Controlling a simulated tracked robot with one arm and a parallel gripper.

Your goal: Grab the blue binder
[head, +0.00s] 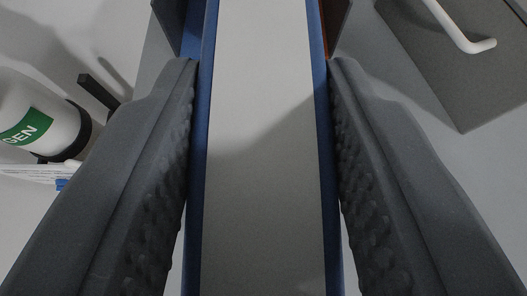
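The blue binder (207,120) stands between the two fingers of my gripper (262,85). I look down on it: two thin blue covers run along the left and right of a wide pale grey middle. The left finger's ridged pad lies against the left cover, and the right finger's pad lies against the right cover, with no clear gap at the tips. My gripper is shut on the binder. The binder's near and far ends run out of the picture.
A white cylinder with a green label (27,127) lies at the left, close to the left finger. A dark grey panel with a white bent handle (461,30) is at the upper right. A dark blue thing and a reddish-brown edge (326,42) show beyond the fingertips.

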